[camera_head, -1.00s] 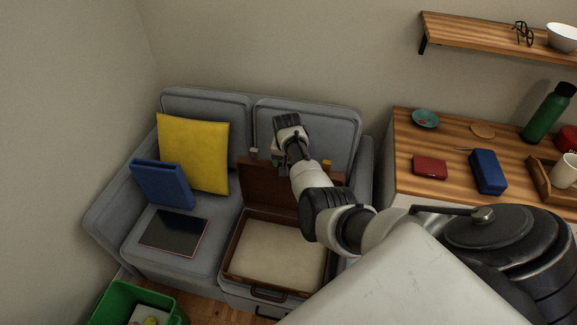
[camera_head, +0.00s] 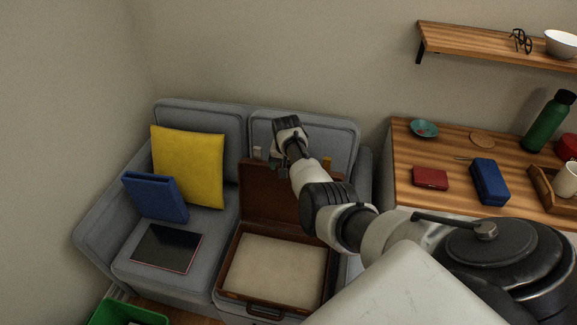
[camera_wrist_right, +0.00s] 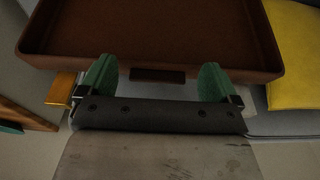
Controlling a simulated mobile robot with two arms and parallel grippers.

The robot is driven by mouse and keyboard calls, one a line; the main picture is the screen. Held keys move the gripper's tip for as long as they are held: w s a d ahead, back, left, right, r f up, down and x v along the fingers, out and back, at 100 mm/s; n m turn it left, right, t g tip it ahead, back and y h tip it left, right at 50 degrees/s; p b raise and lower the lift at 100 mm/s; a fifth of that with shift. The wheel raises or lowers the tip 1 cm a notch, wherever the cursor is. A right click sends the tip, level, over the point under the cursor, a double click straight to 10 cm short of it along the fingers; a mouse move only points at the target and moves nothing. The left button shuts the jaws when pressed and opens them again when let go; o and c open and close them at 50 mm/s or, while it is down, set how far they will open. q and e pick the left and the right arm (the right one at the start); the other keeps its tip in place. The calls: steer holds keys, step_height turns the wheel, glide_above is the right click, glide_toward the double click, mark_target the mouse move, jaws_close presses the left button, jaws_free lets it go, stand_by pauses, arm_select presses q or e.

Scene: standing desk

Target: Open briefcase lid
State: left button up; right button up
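The brown briefcase (camera_head: 224,282) lies on the right seat of the grey sofa, its pale lining facing up. Its lid (camera_head: 262,195) stands raised at the back, roughly upright. My right gripper (camera_head: 291,160) is at the lid's upper edge, partly hidden by its own arm. In the right wrist view, its two green fingertips (camera_wrist_right: 158,78) are wide apart at the lid's rim (camera_wrist_right: 215,68), with a small dark fitting (camera_wrist_right: 158,76) between them. Nothing is gripped; I cannot tell whether the fingers touch the lid. My left gripper is out of view.
A yellow cushion (camera_head: 190,165), a blue folder-like object (camera_head: 155,197) and a dark flat tablet-like item (camera_head: 167,248) are on the sofa's left side. A wooden-topped cabinet (camera_head: 445,150) stands on the right. A green bin (camera_head: 120,315) is at lower left.

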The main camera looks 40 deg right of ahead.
steer(key=shift+o, duration=0.4)
step_height(320, 180, up, 11)
steer(key=s+a+p, duration=0.1)
steer(key=shift+f+p, duration=0.15)
steer(key=shift+p, duration=0.15)
steer(key=shift+a, duration=0.1)
